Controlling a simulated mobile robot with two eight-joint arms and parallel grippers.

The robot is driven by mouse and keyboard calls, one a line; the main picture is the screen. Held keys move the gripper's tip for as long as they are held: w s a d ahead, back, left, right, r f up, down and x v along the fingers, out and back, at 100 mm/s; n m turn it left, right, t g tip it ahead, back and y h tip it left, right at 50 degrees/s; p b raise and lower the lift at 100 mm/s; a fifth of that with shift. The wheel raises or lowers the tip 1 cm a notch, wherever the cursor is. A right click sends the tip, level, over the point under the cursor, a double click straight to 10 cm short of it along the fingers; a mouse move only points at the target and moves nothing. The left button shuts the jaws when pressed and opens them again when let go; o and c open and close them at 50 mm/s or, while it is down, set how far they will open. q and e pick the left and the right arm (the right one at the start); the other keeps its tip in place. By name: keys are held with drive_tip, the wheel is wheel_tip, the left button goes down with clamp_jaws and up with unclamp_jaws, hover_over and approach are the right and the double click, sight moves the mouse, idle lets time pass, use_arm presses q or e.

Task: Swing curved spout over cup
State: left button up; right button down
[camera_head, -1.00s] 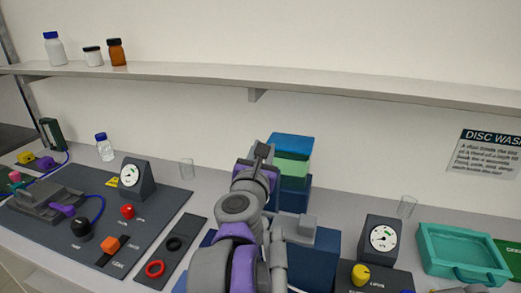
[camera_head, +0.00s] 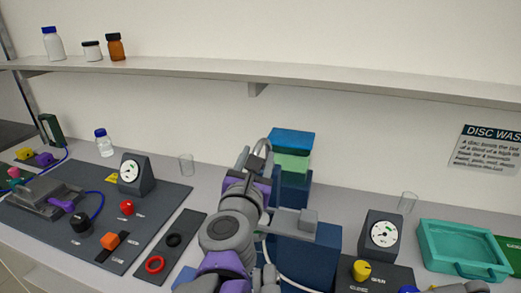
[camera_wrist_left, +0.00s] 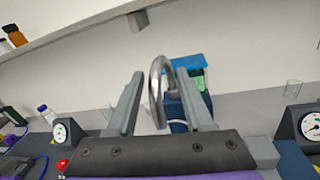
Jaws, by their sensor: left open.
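The curved spout, a grey metal hook-shaped tube, stands between the open fingers of my left gripper (camera_wrist_left: 160,78) in the left wrist view (camera_wrist_left: 156,88). I cannot tell whether either finger touches it. In the head view the spout's top (camera_head: 265,144) shows just behind my left gripper (camera_head: 254,163); my arm hides its lower part. Two clear glass cups stand on the bench: one (camera_head: 186,164) left of the gripper and one (camera_head: 407,202) to the right, behind a gauge. Neither is under the spout. My right gripper is not in view.
Blue and green stacked boxes (camera_head: 291,143) stand behind the gripper. A dark panel with a gauge (camera_head: 131,173) lies left, and another gauge (camera_head: 382,235) and a teal tray (camera_head: 460,233) stand right. A shelf (camera_head: 200,70) runs above.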

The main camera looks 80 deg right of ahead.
use_arm(q)
drive_tip(key=shift+w+a, duration=0.1)
drive_tip(key=shift+a, duration=2.5)
